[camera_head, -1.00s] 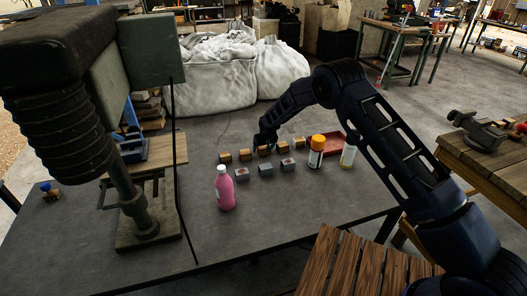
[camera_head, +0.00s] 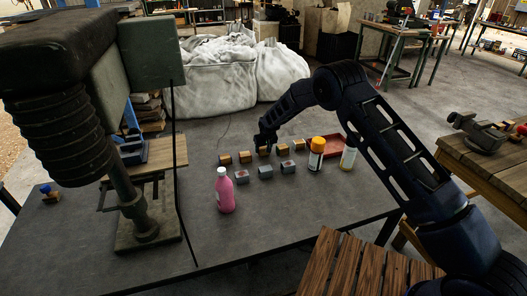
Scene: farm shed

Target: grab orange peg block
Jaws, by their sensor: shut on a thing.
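Several small orange-brown peg blocks stand in a row on the dark table (camera_head: 290,225). Two are at the left of the row, a leftmost block (camera_head: 225,159) and a second block (camera_head: 245,156). Two more, a block (camera_head: 283,149) and a block (camera_head: 298,144), are at the right. My gripper (camera_head: 264,146) points down at the middle of the row and is shut on the middle orange peg block (camera_head: 264,152). My fingers partly hide that block. I cannot tell whether it is clear of the table.
Several grey blocks (camera_head: 265,170) stand just in front of the row. A drill press (camera_head: 144,228) stands at left. The front table area is clear.

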